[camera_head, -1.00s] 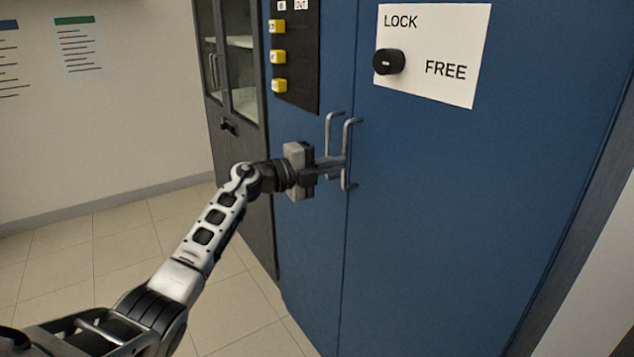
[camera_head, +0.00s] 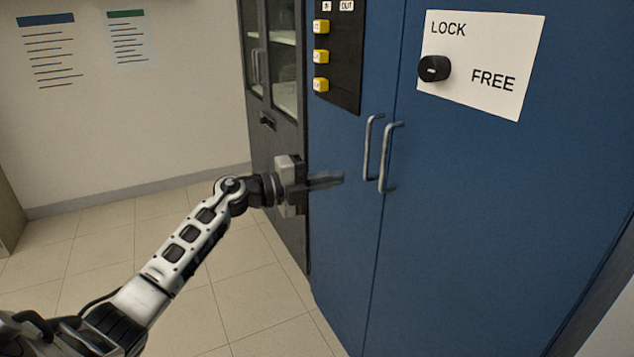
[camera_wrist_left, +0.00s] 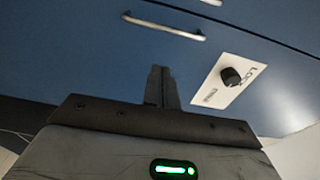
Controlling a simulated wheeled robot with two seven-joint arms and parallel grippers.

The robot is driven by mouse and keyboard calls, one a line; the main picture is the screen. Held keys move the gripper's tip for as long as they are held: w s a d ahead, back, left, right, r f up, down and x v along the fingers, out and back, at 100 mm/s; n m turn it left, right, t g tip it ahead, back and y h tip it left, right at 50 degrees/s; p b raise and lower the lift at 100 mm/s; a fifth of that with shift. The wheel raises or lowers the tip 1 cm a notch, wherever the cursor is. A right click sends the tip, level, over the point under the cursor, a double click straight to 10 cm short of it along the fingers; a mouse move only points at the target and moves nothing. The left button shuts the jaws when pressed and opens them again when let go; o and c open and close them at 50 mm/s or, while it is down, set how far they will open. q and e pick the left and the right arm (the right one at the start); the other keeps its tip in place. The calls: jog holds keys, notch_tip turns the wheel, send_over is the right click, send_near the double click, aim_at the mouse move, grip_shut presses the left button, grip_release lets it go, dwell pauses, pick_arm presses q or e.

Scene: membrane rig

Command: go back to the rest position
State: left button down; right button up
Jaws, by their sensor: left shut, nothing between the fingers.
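My left gripper (camera_head: 325,180) is shut and empty in the head view. Its fingers point right, a little left of the two door handles and apart from them. In the left wrist view its closed fingers (camera_wrist_left: 160,86) point up toward the blue cabinet front. My right gripper is in neither view.
The tall blue cabinet (camera_head: 480,220) has two closed doors with grey bar handles (camera_head: 388,157). A black knob (camera_head: 434,68) sits on a LOCK/FREE plate (camera_head: 490,60). A black panel with yellow buttons (camera_head: 321,57) is on the left door. A grey glass-fronted cabinet (camera_head: 285,160) stands to the left. Tiled floor is clear.

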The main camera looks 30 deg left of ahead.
pick_arm(q)
jog(key=s+d+f+n+g+y, duration=0.1)
jog(key=s+d+f+n+y, duration=0.1)
jog(key=s+d+f+n, duration=0.4)
jog(key=s+d+f+n+g+y, duration=0.1)
jog(key=s+d+f+n+y, duration=0.2)
jog(key=s+d+f+n, duration=0.3)
jog(key=s+d+f+n+g+y, duration=0.1)
jog(key=s+d+f+n+y, duration=0.1)
jog(key=s+d+f+n, duration=0.4)
jog(key=s+f+n, duration=0.5)
jog(key=s+f, duration=0.4)
jog(key=s, duration=0.1)
jog(key=shift+s+g+y, duration=0.25)
jog(key=shift+g+y, duration=0.05)
jog(key=shift+g, duration=0.1)
